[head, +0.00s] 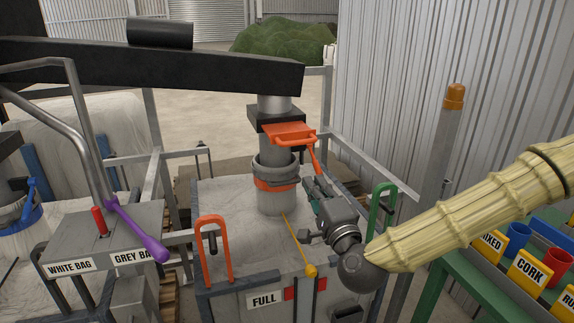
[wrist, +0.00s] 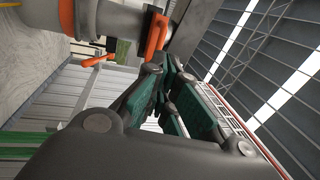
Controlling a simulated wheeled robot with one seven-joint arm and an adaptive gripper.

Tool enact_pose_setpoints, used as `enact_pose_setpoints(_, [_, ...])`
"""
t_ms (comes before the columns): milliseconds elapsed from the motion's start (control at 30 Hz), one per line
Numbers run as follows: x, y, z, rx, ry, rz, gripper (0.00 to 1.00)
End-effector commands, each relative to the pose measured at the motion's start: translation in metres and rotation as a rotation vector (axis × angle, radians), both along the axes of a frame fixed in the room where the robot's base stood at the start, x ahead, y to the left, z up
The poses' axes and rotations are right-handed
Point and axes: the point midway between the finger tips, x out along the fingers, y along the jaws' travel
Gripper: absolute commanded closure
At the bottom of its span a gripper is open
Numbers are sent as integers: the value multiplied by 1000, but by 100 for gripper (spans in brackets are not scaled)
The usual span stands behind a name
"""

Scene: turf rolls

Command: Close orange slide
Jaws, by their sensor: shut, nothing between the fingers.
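The orange slide (head: 290,134) is a flat plate with a handle, sticking out to the front right of the dark housing on the grey vertical spout (head: 277,185). In the wrist view an orange part of it (wrist: 157,34) shows past the fingertips, at the top. My gripper (head: 313,184) has dark grey and green fingers and is shut and empty. In the head view it is just below and right of the slide, beside the spout. In the wrist view its fingers (wrist: 170,88) point up toward the orange part. I cannot tell whether they touch it.
The spout ends in an orange band (head: 277,184) above a grey bag (head: 235,230) in a frame marked FULL. A yellow lever (head: 298,243) is in front.

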Motion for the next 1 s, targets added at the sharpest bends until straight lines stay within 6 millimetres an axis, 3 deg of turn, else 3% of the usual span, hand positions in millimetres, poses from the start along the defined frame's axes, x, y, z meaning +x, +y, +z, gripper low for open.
enact_pose_setpoints(167, [14, 2, 6, 1, -2, -4, 100])
enact_pose_setpoints(800, [109, 37, 25, -2, 0, 3, 100])
enact_pose_setpoints(1000, [125, 42, 27, -2, 0, 3, 100])
